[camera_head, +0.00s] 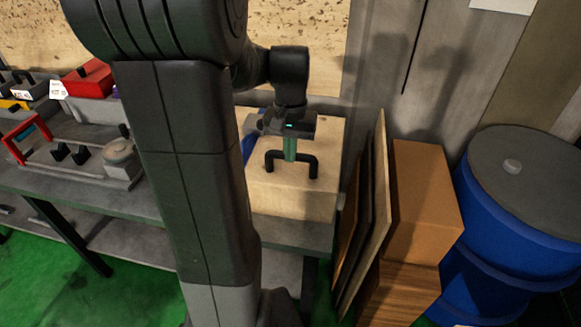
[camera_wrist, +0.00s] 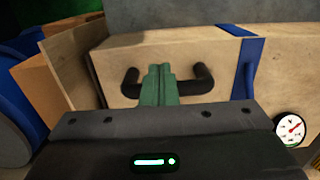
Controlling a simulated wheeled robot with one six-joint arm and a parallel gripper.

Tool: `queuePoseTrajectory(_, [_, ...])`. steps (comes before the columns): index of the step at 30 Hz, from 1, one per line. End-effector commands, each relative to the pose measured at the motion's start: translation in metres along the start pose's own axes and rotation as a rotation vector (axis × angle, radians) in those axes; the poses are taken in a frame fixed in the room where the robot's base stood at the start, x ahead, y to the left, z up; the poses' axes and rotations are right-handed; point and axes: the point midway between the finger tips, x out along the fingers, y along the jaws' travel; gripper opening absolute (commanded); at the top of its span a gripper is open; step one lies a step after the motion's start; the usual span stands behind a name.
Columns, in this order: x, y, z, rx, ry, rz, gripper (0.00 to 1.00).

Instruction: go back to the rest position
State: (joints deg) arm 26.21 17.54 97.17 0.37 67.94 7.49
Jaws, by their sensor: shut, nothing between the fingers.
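My gripper (camera_head: 290,152) has green fingers, which are pressed together with nothing between them. In the head view it points down over a pale wooden box (camera_head: 300,197) on the grey bench. The box (camera_wrist: 200,50) has a blue strap (camera_wrist: 247,70).
Boards (camera_head: 375,210) and brown cartons (camera_head: 425,190) stand right of the bench, beside a blue drum (camera_head: 515,220). Red (camera_head: 90,78) and grey toolboxes sit on the bench at left. A gauge (camera_wrist: 290,129) shows at right in the wrist view. My arm hides the middle of the bench.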

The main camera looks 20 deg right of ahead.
Motion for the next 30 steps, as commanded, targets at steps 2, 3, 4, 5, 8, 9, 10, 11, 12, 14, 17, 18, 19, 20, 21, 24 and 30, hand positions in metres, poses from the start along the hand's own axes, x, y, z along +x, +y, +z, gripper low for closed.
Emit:
queuePoseTrajectory(2, [-0.017,0.000,-0.001,0.000,0.007,-0.001,0.00])
queuePoseTrajectory(3, [-0.024,0.000,0.000,0.000,0.006,0.000,0.00])
queuePoseTrajectory(4, [-0.029,0.000,0.001,0.000,0.005,0.000,0.00])
queuePoseTrajectory(5, [-0.033,0.000,0.001,0.000,0.006,0.000,0.00])
queuePoseTrajectory(8, [-0.044,0.000,0.001,0.000,0.004,0.000,0.00])
queuePoseTrajectory(9, [-0.047,0.000,0.002,0.000,0.003,0.000,0.00])
queuePoseTrajectory(10, [-0.049,0.000,0.002,0.000,0.003,0.000,0.00])
queuePoseTrajectory(11, [-0.050,0.000,0.002,0.000,0.003,0.000,0.00])
queuePoseTrajectory(12, [-0.051,0.000,0.002,0.000,0.003,0.000,0.00])
queuePoseTrajectory(14, [-0.052,0.000,0.002,0.000,0.003,0.000,0.00])
queuePoseTrajectory(17, [-0.052,0.000,0.002,0.000,0.002,0.000,0.00])
queuePoseTrajectory(18, [-0.052,0.000,0.002,0.000,0.003,0.000,0.00])
queuePoseTrajectory(19, [-0.052,0.000,0.002,0.000,0.003,0.000,0.00])
queuePoseTrajectory(20, [-0.052,0.000,0.002,0.000,0.003,0.000,0.00])
queuePoseTrajectory(21, [-0.052,0.000,0.002,0.000,0.002,0.000,0.00])
queuePoseTrajectory(24, [-0.049,0.000,0.002,0.000,0.001,0.001,0.00])
queuePoseTrajectory(30, [-0.025,0.000,0.001,0.000,-0.002,0.001,0.00])
